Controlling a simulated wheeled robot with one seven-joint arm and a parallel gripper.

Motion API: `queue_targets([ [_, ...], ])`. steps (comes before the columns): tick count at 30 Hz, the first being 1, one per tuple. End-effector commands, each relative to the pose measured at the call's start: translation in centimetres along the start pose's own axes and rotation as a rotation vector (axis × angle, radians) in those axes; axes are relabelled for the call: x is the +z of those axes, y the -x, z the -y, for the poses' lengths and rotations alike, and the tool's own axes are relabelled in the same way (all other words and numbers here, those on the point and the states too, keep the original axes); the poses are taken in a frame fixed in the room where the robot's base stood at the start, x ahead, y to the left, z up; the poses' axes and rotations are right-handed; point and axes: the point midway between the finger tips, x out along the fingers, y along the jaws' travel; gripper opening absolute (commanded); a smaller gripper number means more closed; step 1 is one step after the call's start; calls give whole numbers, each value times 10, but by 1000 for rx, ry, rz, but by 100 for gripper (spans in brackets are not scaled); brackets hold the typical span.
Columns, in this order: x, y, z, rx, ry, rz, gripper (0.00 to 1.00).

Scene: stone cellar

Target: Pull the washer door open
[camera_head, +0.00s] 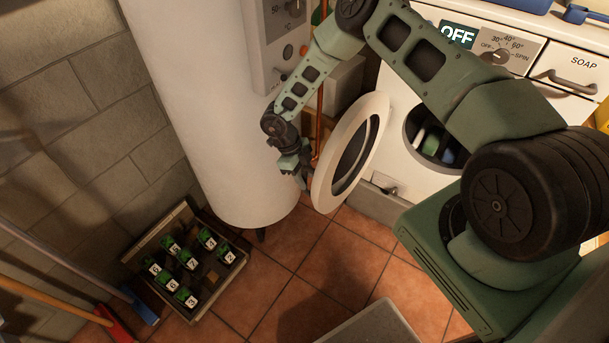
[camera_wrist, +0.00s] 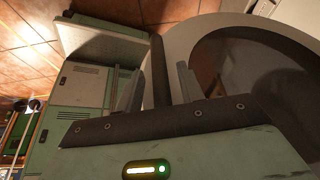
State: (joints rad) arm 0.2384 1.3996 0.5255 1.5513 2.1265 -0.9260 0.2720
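The washer (camera_head: 400,105) stands at the upper right, and its dark round opening shows cloth inside. Its round white-rimmed door (camera_head: 376,108) stands swung well out to the left of the opening. My gripper (camera_head: 304,180) is beside the door's outer left edge. In the wrist view, my gripper's two fingers (camera_wrist: 158,90) stand apart, with a dark upright strip between them that looks like the door's edge or handle. The door rim (camera_wrist: 190,35) and dark glass fill the right of that view. Contact between fingers and door cannot be made out.
A white boiler (camera_head: 215,110) stands left of the door. A crate (camera_head: 152,236) of numbered green items sits on the tiles, with brooms (camera_head: 50,300) at the lower left. The tiled floor (camera_head: 330,255) below the door is mostly clear.

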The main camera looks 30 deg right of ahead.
Motion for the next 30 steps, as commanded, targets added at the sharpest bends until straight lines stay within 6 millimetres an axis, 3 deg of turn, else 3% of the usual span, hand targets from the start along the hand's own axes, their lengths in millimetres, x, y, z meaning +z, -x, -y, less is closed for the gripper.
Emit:
queue_targets([
  [7, 0, 11, 1, -2, -1, 0, 38],
  [19, 1, 69, 0, 0, 0, 1, 38],
  [29, 0, 75, 0, 0, 0, 0, 38],
  [30, 0, 75, 0, 0, 0, 0, 32],
])
